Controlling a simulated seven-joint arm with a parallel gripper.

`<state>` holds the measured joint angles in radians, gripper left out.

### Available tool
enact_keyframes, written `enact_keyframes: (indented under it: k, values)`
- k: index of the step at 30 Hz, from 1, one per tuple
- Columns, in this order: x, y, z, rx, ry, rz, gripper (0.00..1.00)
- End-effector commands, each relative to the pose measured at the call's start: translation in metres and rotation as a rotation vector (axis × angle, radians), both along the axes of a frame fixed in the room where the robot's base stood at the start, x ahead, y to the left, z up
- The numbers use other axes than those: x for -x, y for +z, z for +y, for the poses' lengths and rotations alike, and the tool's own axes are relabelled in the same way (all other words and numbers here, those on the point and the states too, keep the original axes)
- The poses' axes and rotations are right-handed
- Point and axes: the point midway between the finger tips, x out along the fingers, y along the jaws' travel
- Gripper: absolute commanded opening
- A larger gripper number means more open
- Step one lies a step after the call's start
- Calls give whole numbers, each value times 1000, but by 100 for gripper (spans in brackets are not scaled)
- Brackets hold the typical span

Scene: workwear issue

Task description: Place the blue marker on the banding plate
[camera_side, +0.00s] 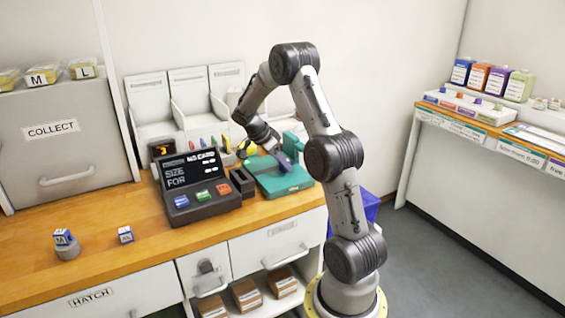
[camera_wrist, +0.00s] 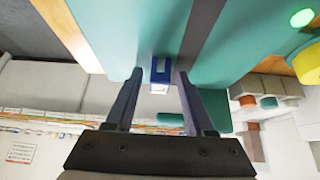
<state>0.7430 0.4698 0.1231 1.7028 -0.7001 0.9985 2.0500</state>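A small blue marker with a white face (camera_wrist: 160,88) shows in the wrist view, between the fingertips of my gripper (camera_wrist: 160,74). A gap shows on each side of it, so the fingers are open and apart from it. The marker is at the edge of the teal banding plate (camera_wrist: 120,30); whether it rests on it I cannot tell. In the side view the teal plate (camera_side: 272,184) lies on the counter, and my gripper (camera_side: 284,160) is low over it. The marker cannot be made out there.
A black terminal with coloured keys (camera_side: 197,186) stands left of the plate, with a dark holder (camera_side: 242,183) between. A yellow round part (camera_side: 246,149) is behind.

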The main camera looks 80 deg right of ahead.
Motion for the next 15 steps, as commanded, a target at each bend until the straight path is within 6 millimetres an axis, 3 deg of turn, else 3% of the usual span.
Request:
enact_keyframes:
  k: [10, 15]
  values:
    - [0, 2, 0, 0, 0, 0, 59]
    - [-7, 18, 6, 3, 1, -3, 59]
